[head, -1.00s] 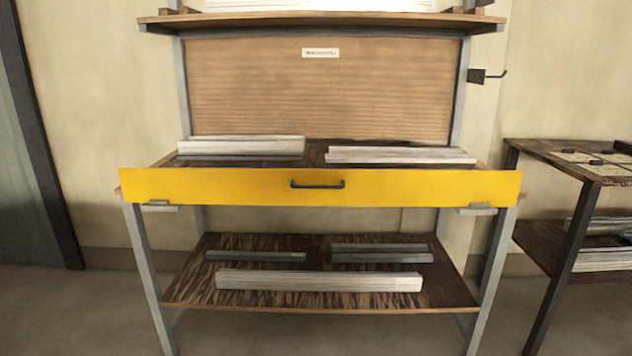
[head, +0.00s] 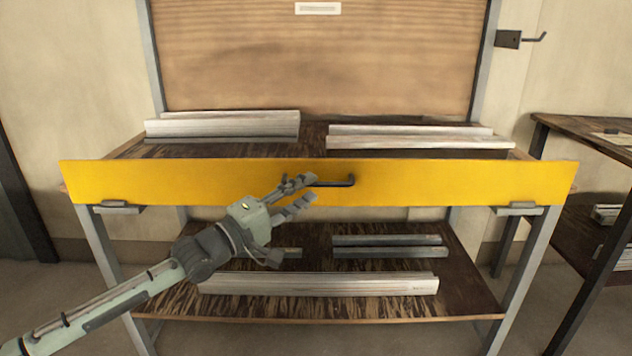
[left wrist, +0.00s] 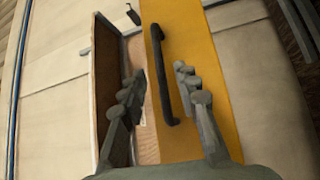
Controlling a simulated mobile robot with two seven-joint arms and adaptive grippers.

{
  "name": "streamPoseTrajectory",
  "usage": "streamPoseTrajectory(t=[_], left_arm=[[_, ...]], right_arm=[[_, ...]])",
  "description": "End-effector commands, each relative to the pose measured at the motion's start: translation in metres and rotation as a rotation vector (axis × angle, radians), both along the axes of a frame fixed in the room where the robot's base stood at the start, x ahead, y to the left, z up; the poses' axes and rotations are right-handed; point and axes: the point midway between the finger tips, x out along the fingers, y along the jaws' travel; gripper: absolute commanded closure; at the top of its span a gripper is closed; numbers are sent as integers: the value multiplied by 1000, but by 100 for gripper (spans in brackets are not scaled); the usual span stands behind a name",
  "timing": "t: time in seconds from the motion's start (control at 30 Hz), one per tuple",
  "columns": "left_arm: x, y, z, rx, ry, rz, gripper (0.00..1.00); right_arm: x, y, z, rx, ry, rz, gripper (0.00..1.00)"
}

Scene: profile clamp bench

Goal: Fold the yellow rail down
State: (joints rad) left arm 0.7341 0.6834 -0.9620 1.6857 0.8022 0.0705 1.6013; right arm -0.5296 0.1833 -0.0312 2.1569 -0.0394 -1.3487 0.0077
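The yellow rail (head: 440,180) is a long flat panel standing upright along the bench's front edge; it also shows in the left wrist view (left wrist: 215,75). Its dark bar handle (head: 345,182) is at the middle, and the left end is partly covered by my gripper. My left gripper (head: 303,189) is open and empty at the handle's left end. In the left wrist view the handle (left wrist: 163,80) appears between the two spread fingers, with space on both sides. I cannot tell whether the fingertips reach past the bar. My right gripper is not in view.
Pale profiles (head: 225,124) lie on the bench top behind the rail. The lower shelf (head: 470,290) holds grey bars (head: 390,252) and a long pale profile (head: 320,284). Small brackets (head: 521,208) sit below the rail's ends. A side table (head: 575,140) stands at right.

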Motion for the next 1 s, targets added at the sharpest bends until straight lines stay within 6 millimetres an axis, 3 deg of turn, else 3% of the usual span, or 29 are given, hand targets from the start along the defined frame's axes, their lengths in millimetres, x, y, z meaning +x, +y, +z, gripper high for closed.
streamPoseTrajectory(t=[0.23,0.57,0.83,1.0], left_arm=[[22,-23,4,2,-1,0,69],[26,-26,4,3,-1,1,69],[26,-26,5,3,-1,1,100],[25,-26,5,3,-1,1,100]], right_arm=[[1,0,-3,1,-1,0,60],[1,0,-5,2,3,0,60],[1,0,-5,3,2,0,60],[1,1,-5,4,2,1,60]])
